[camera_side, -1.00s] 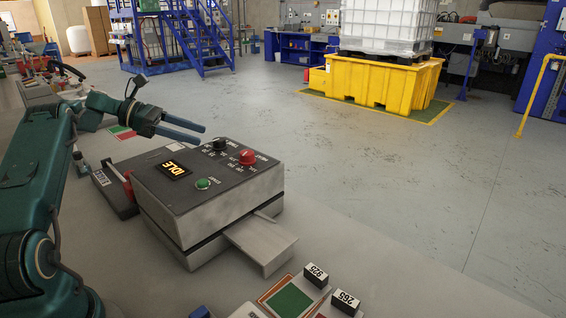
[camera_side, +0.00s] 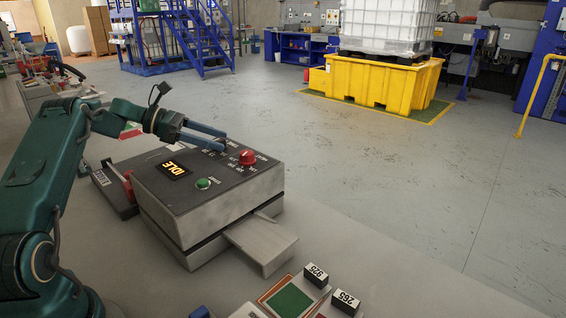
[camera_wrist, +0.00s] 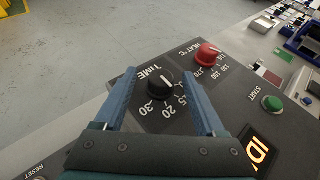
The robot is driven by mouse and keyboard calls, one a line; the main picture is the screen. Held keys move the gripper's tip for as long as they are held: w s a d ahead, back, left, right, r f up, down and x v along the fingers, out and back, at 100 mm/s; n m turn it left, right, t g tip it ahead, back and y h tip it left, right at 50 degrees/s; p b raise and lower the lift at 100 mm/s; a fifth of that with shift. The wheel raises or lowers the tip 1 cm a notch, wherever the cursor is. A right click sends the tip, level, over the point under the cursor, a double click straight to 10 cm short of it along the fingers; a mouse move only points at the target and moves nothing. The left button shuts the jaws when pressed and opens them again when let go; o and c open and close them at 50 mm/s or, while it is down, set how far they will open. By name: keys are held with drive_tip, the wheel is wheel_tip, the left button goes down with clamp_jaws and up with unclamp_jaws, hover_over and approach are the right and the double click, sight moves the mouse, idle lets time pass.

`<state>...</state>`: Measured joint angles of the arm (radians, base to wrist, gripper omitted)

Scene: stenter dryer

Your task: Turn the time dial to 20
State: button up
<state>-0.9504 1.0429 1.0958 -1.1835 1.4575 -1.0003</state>
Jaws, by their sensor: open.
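The black time dial (camera_wrist: 159,86) sits on the dark top panel of the dryer box (camera_side: 208,225). In the wrist view its white mark points up and slightly right, away from the printed 20 and 30 on the near side. My gripper (camera_wrist: 156,68) is open, with one blue finger on each side of the dial. No clear contact shows, and I cannot tell the finger height.
A red heat dial (camera_side: 247,157) stands close by, right of the time dial. A green start button (camera_side: 203,184) and a lit IDLE display (camera_side: 174,168) are on the same panel. A red-handled lever (camera_side: 128,185) is at the box's left. Small labelled blocks (camera_side: 317,275) lie in front.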

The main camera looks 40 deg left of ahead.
drive_tip(key=shift+s+d+n+t+y, duration=0.15)
drive_tip(key=shift+n+t+y, duration=0.35)
drive_tip(key=shift+n+y, duration=0.3)
